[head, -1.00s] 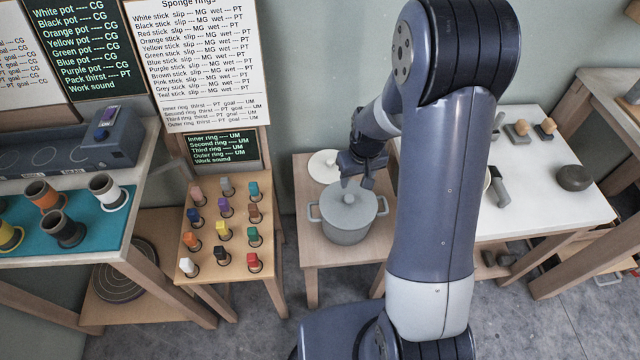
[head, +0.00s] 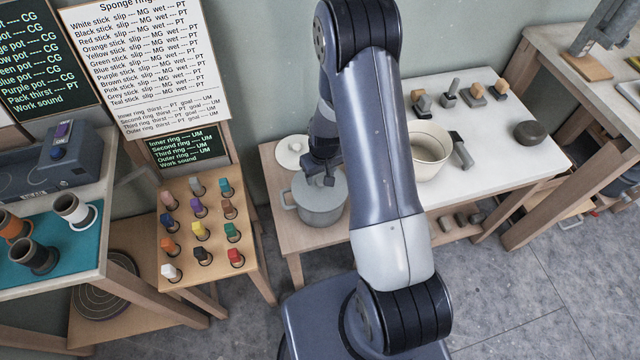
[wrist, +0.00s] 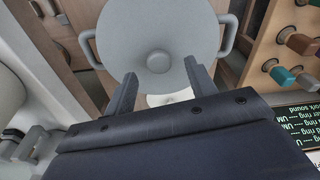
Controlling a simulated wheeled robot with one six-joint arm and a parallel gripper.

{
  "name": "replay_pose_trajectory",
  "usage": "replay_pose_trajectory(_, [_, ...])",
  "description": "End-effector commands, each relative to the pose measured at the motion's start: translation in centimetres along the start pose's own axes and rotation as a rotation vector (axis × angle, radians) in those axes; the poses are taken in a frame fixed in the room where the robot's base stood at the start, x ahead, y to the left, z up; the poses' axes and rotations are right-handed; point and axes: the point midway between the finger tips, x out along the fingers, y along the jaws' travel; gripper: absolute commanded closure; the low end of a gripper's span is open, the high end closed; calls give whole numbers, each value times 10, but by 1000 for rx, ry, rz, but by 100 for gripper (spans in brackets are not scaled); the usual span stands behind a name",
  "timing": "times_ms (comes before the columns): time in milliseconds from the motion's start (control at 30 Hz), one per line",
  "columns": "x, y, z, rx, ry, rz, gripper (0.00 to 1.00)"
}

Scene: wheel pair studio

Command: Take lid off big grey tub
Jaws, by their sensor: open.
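The big grey tub (head: 318,212) stands on a small low wooden table, with a loop handle on each side. Its grey lid (head: 337,187) is on it, and the lid's round knob shows in the wrist view (wrist: 158,61). My gripper (head: 321,182) is over the lid, pointing down. In the wrist view my gripper (wrist: 160,68) is open, one finger on either side of the knob's line, with nothing between them that I can see held. Whether the fingers are level with the knob I cannot tell. In the head view my gripper hides the knob.
A pale round lid (head: 291,151) lies on the low table behind the tub. A cream pot (head: 430,148) stands on the white table to the right. A stand of several coloured pegs (head: 240,250) is close on the left. A blackboard sign (head: 187,149) is behind it.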

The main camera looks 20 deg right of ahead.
Motion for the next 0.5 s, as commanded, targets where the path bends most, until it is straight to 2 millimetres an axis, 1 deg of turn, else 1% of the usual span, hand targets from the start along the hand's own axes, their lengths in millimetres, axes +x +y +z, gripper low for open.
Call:
replay_pose_trajectory(100, [13,0,1,0,-2,-1,47])
replay_pose_trajectory(233, [23,1,1,0,-1,0,47])
replay_pose_trajectory(500, [26,1,1,-1,1,1,47])
